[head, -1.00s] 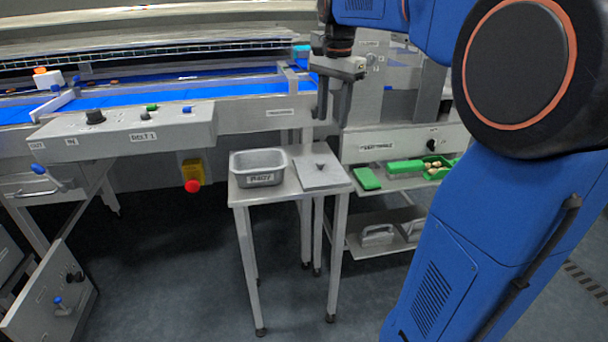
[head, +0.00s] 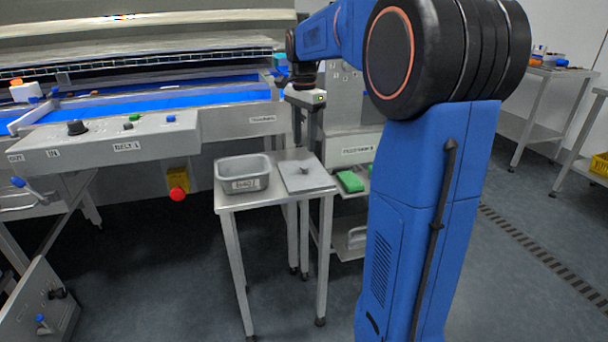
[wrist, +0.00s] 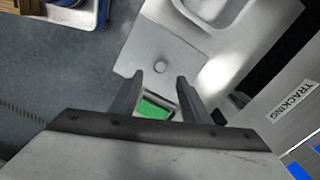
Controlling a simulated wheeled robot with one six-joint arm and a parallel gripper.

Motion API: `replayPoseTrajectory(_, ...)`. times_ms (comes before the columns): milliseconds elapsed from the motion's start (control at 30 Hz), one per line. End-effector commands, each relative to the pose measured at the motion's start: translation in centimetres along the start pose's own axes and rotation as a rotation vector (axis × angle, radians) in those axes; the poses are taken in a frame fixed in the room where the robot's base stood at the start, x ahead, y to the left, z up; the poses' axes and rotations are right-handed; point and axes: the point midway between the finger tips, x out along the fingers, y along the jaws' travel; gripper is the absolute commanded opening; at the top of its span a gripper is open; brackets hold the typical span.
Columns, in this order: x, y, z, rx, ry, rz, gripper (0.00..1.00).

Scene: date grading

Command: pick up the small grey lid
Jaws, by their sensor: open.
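My gripper (head: 303,143) hangs pointing down above and behind the lid in the head view. In the wrist view its two fingers (wrist: 160,88) are apart with nothing between them, and the lid lies beyond the fingertips.
A grey labelled tub (head: 243,184) stands on the table left of the lid. A green object (head: 350,181) lies on a shelf behind to the right. The conveyor machine's control panel (head: 100,143) and a red stop button (head: 178,194) are at left.

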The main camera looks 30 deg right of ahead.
Motion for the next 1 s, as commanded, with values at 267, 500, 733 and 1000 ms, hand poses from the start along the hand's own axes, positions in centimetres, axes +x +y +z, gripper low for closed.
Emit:
replayPoseTrajectory(267,2.9,0.0,0.0,-0.001,0.0,0.001,0.43)
replayPoseTrajectory(500,5.0,-0.1,-0.1,0.0,-0.001,0.002,0.43)
replayPoseTrajectory(733,7.7,-0.2,-0.2,-0.001,0.0,0.0,0.43)
replayPoseTrajectory(1000,8.2,-0.2,-0.2,-0.001,0.0,-0.001,0.43)
